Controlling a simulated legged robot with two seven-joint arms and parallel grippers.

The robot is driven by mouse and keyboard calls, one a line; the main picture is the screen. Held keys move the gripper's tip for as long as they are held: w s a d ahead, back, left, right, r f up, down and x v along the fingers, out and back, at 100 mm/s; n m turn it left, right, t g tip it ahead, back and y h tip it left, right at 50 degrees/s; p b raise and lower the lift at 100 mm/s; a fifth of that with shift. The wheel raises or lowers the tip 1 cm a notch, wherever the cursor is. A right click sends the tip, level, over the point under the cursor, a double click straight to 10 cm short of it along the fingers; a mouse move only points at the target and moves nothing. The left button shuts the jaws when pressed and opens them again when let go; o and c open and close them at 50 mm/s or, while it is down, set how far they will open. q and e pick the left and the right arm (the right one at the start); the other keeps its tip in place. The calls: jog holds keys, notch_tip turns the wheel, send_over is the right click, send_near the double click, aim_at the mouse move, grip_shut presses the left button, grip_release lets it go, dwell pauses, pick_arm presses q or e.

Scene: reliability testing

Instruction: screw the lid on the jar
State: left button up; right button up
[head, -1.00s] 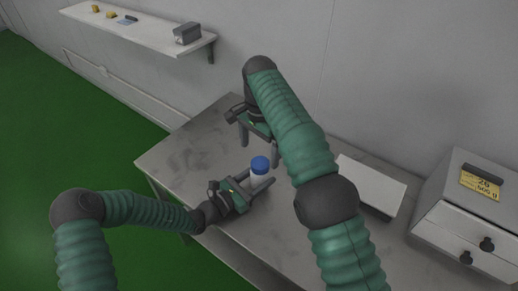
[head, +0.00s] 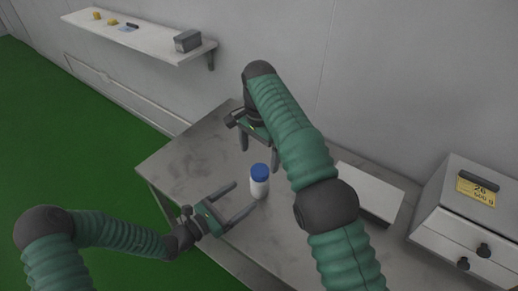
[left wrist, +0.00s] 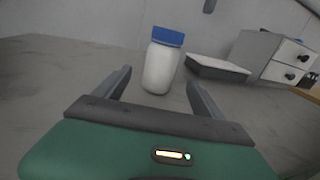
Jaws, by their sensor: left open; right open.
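A white jar (head: 259,189) with a blue lid (head: 260,171) on its top stands upright on the table. In the left wrist view the jar (left wrist: 160,69) stands just beyond the fingertips, and the lid (left wrist: 168,36) sits on it, looking slightly tilted; I cannot tell how tight it is. My left gripper (head: 244,198) is open and empty, low over the table to the left of the jar, its fingers pointing towards it. My right gripper (head: 259,160) is open, fingers pointing down, above and behind the jar. I see nothing between its fingers.
A flat pale panel or tray (head: 368,190) lies to the right of my right arm. A grey drawer cabinet (head: 462,210) with black knobs stands at the far right. A wall shelf (head: 140,42) holds small items. The table's left part (head: 185,160) is clear.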

pick_arm(q)
jog(key=v, duration=0.8)
jog(key=shift+s+a+p, duration=0.1)
jog(key=shift+p, duration=0.25)
pick_arm(e)
jog(key=shift+r, duration=0.45)
pick_arm(q)
jog(key=shift+f, duration=0.1)
